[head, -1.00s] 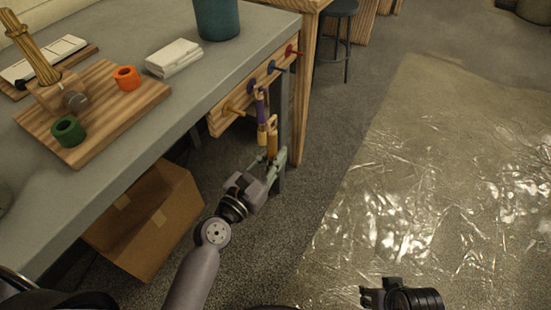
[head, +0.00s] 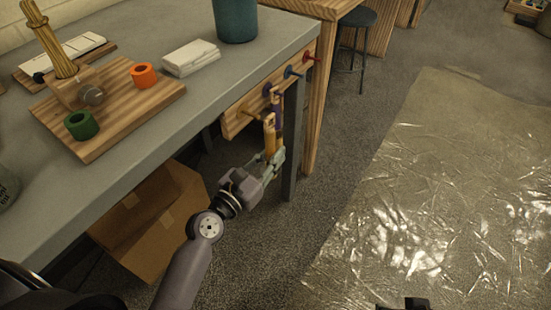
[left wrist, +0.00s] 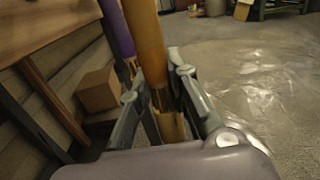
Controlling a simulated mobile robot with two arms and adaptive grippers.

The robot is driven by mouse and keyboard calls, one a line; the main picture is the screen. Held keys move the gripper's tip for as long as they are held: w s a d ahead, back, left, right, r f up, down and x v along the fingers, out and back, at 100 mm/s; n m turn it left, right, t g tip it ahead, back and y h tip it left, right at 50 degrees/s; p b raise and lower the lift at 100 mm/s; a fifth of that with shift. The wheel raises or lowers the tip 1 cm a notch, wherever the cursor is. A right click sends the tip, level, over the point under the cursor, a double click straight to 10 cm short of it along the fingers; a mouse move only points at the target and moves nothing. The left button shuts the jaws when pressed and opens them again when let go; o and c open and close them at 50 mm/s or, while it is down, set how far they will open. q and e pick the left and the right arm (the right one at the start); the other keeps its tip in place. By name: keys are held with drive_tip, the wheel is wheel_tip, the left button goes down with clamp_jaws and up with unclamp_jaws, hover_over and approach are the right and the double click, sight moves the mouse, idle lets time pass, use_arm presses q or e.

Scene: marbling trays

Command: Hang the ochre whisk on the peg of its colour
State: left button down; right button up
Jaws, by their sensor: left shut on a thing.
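My left gripper (head: 273,164) is shut on the ochre whisk (head: 269,138) and holds it upright, handle up, in front of the peg rail (head: 232,124). The handle also shows between the fingers (left wrist: 155,90) in the left wrist view, where the ochre whisk (left wrist: 147,42) stands beside a purple whisk (left wrist: 114,28). The ochre peg (head: 247,110) is on the rail, left of the whisk's top. The purple whisk (head: 277,112) hangs at the purple peg (head: 267,91), partly hidden behind the ochre one. My right gripper (head: 403,303) is cut off at the bottom edge.
A blue peg (head: 291,73) and a red peg (head: 309,57) are farther along the rail. A table leg (head: 291,150) stands close behind my left gripper. A cardboard box (head: 150,225) is under the table. Plastic sheeting (head: 430,180) covers the floor at right.

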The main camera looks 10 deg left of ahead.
use_arm(q)
drive_tip(key=a, duration=0.1)
drive_tip(key=w+a, duration=0.1)
drive_tip(key=a, duration=0.1)
drive_tip(key=a+b, duration=0.1)
drive_tip(key=shift+w+a+f, duration=0.15)
drive_tip(key=shift+w+a, duration=0.15)
drive_tip(key=shift+w, duration=0.05)
idle(0.4)
idle(0.4)
drive_tip(key=c, duration=1.4)
unclamp_jaws()
drive_tip(key=shift+c, duration=0.2)
drive_tip(key=shift+s, duration=0.1)
